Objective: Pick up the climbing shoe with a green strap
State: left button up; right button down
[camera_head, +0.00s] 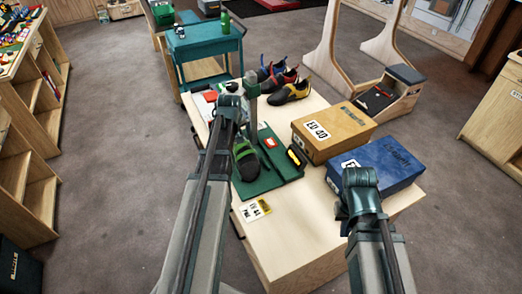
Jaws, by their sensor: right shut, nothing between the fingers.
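The climbing shoe with a green strap (246,161), dark with green bands, lies on a green mat (268,178) on the light wooden table, just right of my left forearm. My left arm reaches over the table's left side. The end of my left gripper (228,106) is beyond the shoe, and its fingers cannot be made out. My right gripper (359,186) is near the front of the blue box, apart from the shoe. It is shut and empty, with its fingers mostly hidden behind the wrist.
A grey post with a teal top (252,111) stands at the mat's back. A tan box (332,132) and a blue box (378,165) fill the right side. Several other shoes (289,90) stand at the back. Size cards (255,210) lie in front; bare tabletop is around them.

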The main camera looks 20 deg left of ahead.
aim_at(239, 145)
pick_arm(q)
jog(key=shift+w+a+r, duration=0.1)
jog(key=shift+w+a, duration=0.05)
jog(key=shift+w, duration=0.15)
jog(key=shift+a+f, duration=0.1)
jog(key=shift+f, duration=0.1)
jog(key=b+x, duration=0.8)
jog(key=shift+w+f, duration=0.1)
jog(key=shift+w, duration=0.05)
pick_arm(e)
notch_tip(239, 145, down, 8)
jog(key=d, duration=0.1)
jog(key=shift+w, duration=0.1)
pick_arm(q)
jog(key=b+x, duration=0.4)
jog(key=x, duration=0.1)
jog(key=shift+w+a+f+b, duration=0.1)
jog(key=shift+w+b, duration=0.05)
jog(key=shift+b, duration=0.2)
pick_arm(e)
notch_tip(239, 145, down, 4)
jog(key=shift+f, duration=0.25)
pick_arm(q)
jog(key=c, duration=1.3)
jog(key=shift+c, duration=0.2)
